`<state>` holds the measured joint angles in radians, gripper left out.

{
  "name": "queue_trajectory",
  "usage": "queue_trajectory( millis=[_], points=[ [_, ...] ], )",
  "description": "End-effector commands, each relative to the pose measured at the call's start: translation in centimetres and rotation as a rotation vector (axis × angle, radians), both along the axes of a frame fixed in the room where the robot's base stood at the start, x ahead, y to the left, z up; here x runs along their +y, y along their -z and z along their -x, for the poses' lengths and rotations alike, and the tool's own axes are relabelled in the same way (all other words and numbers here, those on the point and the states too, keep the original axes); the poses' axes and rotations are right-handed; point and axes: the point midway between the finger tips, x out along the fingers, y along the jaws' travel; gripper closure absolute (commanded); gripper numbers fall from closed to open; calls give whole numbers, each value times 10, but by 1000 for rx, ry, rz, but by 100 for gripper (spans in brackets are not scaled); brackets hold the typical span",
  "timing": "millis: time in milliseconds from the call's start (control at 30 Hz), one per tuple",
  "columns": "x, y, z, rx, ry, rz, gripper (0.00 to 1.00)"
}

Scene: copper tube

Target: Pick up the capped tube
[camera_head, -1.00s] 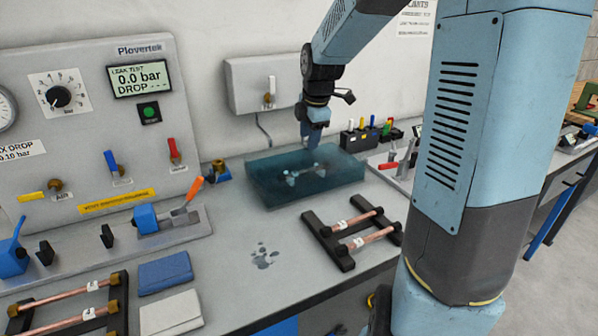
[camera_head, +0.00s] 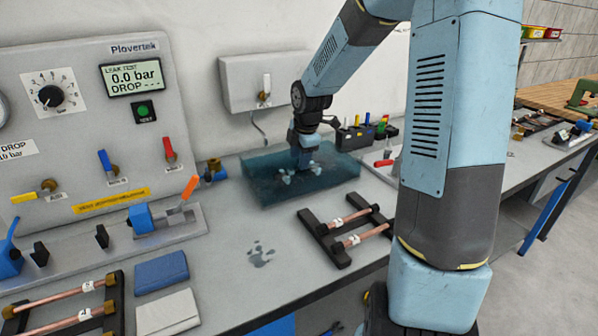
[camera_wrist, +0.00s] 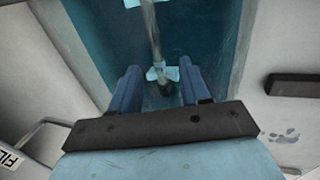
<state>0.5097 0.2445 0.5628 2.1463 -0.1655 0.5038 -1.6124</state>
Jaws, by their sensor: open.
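A greyish tube (camera_wrist: 152,30) lies in the water tank (camera_head: 235,190), seen through the teal water. Pale blue cradles hold it, one at the top of the wrist view and one (camera_wrist: 157,73) between my fingers. A dark end, perhaps its cap (camera_wrist: 166,88), shows close to my gripper's palm. My gripper (camera_wrist: 158,72) points down with its two blue fingers apart, one on each side of the tube. In the head view my gripper (camera_head: 303,160) reaches down into the tank and hides most of the tube. I cannot tell whether the fingers touch it.
A black rack with two copper tubes (camera_head: 362,234) stands right of the tank, another rack (camera_head: 62,315) at the front left. The leak test panel (camera_head: 90,110) and a wall box (camera_head: 240,82) stand behind. A wet patch (camera_head: 260,255) marks the bare bench.

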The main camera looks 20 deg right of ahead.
Motion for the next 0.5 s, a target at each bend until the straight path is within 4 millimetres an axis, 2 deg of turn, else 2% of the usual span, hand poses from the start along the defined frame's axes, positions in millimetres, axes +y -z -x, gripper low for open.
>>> queue_trajectory(
  millis=[300, 500],
  points=[
    [-3, 34, -14, 3, -1, -1, 53],
    [-2, 46, -18, 2, 0, -1, 53]
  ],
)
